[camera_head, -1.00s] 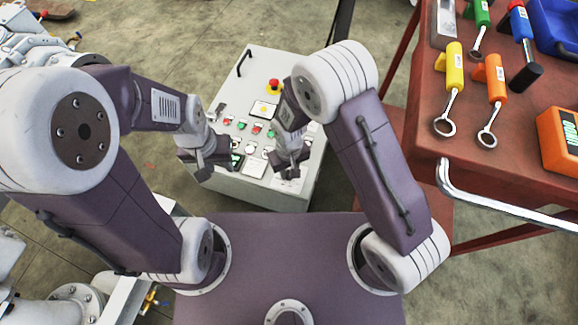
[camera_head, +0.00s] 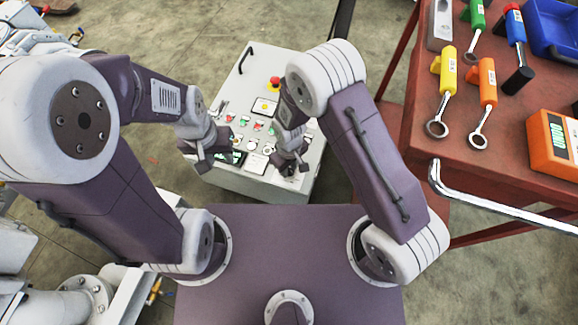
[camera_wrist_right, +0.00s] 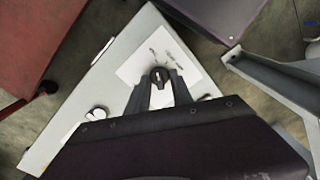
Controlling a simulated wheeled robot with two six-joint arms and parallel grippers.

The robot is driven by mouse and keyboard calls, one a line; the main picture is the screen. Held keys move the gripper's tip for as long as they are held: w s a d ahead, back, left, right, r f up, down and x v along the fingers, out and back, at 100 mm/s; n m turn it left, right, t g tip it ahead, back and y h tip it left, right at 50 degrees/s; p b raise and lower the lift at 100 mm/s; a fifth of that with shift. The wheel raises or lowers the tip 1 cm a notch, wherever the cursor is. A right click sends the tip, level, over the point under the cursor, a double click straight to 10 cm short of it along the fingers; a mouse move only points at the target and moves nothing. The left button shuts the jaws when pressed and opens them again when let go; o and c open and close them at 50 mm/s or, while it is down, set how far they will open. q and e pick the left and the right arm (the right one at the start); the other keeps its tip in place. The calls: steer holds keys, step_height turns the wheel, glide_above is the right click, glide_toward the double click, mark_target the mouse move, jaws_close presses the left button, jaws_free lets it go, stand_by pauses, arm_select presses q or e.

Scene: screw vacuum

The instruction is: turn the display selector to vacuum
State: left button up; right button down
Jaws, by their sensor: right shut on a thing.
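The display selector (camera_wrist_right: 160,76) is a black knob with a pale mark on a white plate in the right wrist view. My right gripper (camera_wrist_right: 160,92) is shut on it, a finger on each side. In the head view my right gripper (camera_head: 288,168) is at the near right part of the grey control panel (camera_head: 232,92), and its wrist hides most of the knob. My left gripper (camera_head: 204,166) hangs over the panel's near left corner, close to a green-lit display (camera_head: 238,158). Its fingertips are too small to tell open from shut.
The panel also carries a red emergency button (camera_head: 275,83) on yellow and several small coloured buttons. A red tool table (camera_head: 405,150) with a metal rail (camera_head: 490,205) stands to the right, holding wrenches and an orange meter (camera_head: 548,145).

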steer(key=c, duration=1.2)
jaws_free()
steer(key=shift+o, duration=0.2)
step_height(320, 180, up, 9)
steer(key=p, duration=0.4)
steer(key=shift+r, duration=0.1)
steer(key=shift+s, duration=0.1)
